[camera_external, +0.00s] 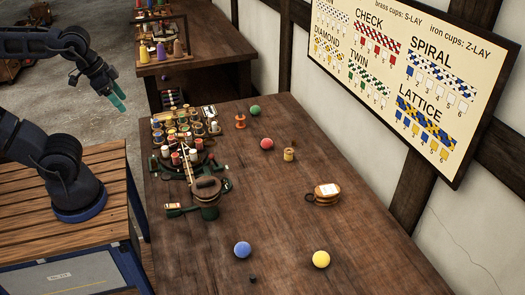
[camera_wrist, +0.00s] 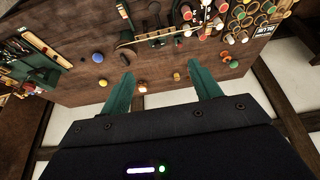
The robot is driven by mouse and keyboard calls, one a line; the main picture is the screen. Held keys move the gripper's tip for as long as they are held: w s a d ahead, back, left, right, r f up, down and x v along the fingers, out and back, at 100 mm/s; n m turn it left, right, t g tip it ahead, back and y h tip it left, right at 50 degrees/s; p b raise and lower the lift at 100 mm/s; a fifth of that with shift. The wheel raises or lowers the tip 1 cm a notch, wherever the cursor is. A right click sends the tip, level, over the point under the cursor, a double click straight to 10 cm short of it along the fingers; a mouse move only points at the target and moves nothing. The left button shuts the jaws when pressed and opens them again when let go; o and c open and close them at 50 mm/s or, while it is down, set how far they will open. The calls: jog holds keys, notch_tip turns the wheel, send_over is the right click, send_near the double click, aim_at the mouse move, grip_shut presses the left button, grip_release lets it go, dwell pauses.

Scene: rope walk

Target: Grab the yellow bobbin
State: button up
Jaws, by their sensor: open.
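A yellow bobbin (camera_external: 144,54) stands upright at the left of a row on the back table's rack, beside a purple bobbin (camera_external: 161,50) and an orange bobbin (camera_external: 178,48). More bobbins, some yellowish, crowd a rack (camera_external: 184,125) on the near table; which one is meant I cannot tell. My gripper (camera_external: 118,101) hangs in the air left of the tables, with its teal fingers pointing down, apart from every bobbin. In the wrist view my gripper (camera_wrist: 158,70) has its fingers spread, with nothing held between them.
On the near table are a yellow ball (camera_external: 321,259), a blue ball (camera_external: 242,250), a red ball (camera_external: 267,144), a green ball (camera_external: 255,111), a tan spool (camera_external: 289,155), an orange spool (camera_external: 240,121) and a labelled round container (camera_external: 326,194). The table's front middle is largely clear.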

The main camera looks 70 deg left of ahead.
jog(key=shift+w, duration=0.1)
jog(key=m+g+h, duration=0.1)
jog(key=m+h, duration=0.2)
jog(key=m, duration=0.5)
send_over(291, 152)
jog(key=s+a, duration=0.3)
jog(key=a, duration=0.1)
notch_tip(291, 152, down, 28)
jog(key=x, duration=1.1)
jog(key=shift+s+d, duration=0.15)
jog(key=shift+d, duration=0.1)
